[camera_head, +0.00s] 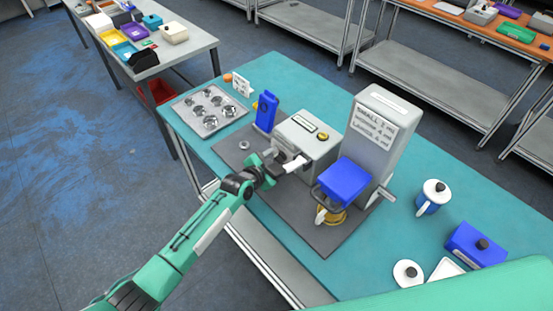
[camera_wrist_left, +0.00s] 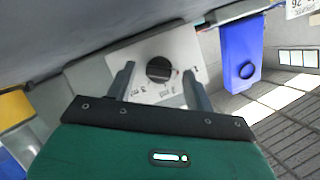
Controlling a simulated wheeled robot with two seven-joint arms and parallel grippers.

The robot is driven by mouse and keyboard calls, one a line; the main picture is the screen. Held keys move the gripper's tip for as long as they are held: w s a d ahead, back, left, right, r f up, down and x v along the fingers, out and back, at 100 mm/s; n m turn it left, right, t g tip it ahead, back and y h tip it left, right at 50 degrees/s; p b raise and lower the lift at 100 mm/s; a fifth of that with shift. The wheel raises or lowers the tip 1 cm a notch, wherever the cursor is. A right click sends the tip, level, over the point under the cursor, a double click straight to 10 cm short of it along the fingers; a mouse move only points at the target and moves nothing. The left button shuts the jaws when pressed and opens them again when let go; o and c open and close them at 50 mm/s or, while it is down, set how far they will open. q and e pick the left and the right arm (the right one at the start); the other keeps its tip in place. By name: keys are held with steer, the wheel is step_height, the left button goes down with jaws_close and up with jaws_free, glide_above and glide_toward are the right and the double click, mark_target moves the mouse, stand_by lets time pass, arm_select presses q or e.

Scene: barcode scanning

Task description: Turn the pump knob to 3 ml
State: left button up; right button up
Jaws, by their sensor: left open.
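The pump knob (camera_wrist_left: 158,69) is round and black, on a white dial plate (camera_wrist_left: 150,45) in the left wrist view. Small printed marks, partly legible, run along the plate near the knob, with a 3 towards the left. A small red mark shows at the knob's right edge. My left gripper (camera_head: 274,170) is open, its fingers on either side of the knob in the wrist view; I cannot tell whether they touch it. In the head view it is at the front of the grey pump box (camera_head: 306,135), and the knob is hidden there. My right gripper is not in view.
A blue block (camera_head: 266,111) stands left of the pump box. A tall grey dispenser (camera_head: 372,140) with a blue box (camera_head: 344,179) stands to its right. A metal tray (camera_head: 188,113) lies at the back left of the teal table (camera_head: 290,75). A lidded mug (camera_head: 432,198) stands at right.

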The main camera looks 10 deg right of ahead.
arm_select(q)
steer(key=shift+w+d+f, duration=0.1)
steer(key=c, duration=0.9)
steer(key=shift+c, duration=0.2)
